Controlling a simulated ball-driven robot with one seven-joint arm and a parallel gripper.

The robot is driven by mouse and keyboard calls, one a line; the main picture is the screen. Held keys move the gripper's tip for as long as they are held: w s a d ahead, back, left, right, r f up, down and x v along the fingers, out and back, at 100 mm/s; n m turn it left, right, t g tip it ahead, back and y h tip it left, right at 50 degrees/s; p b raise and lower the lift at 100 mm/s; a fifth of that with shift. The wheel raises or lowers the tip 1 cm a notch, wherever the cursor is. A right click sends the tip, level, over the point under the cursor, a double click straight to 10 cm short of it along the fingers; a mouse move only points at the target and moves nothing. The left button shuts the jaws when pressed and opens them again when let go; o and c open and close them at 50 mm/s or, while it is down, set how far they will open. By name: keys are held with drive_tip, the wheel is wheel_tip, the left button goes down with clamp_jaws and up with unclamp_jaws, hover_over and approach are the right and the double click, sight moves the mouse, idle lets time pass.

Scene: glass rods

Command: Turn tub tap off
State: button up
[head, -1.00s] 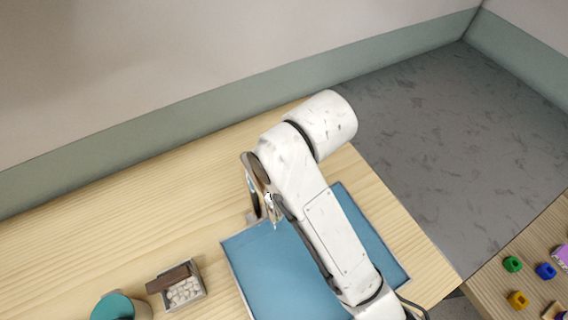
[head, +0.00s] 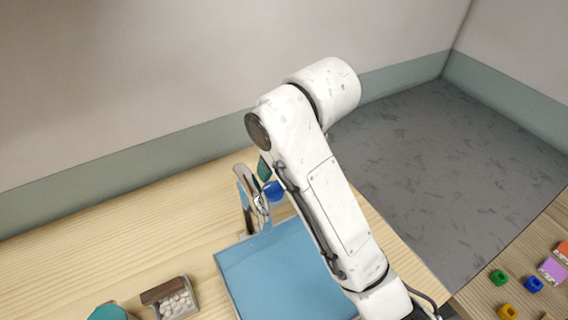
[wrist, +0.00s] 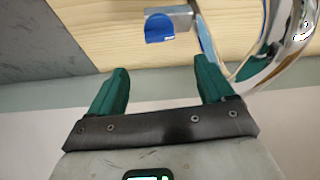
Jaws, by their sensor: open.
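The tub (head: 275,270) is a blue, shallow basin on the wooden table, partly hidden behind my arm in the head view. The tap's curved chrome spout (head: 241,190) rises at the tub's back edge. Its blue handle (head: 275,191) shows just right of the spout. In the wrist view the blue handle (wrist: 160,29) sits on a grey metal block, with the chrome spout (wrist: 292,58) to its right. My gripper (wrist: 160,78) has green fingers spread apart and empty, with the handle beyond the gap between their tips, apart from them. One green finger shows near the handle in the head view.
A small box of white pebbles (head: 178,305) with a brown block stands left of the tub. A teal round container (head: 108,312) is at the lower left. A wall backs the table. Several coloured blocks lie on another table at right.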

drive_tip(key=t+y+b, duration=0.6)
drive_tip(key=t+b, duration=0.1)
drive_tip(key=b, duration=0.7)
approach(274, 187)
drive_tip(key=p+x, duration=0.1)
drive_tip(key=x, duration=0.7)
drive_tip(key=shift+w+f, duration=0.15)
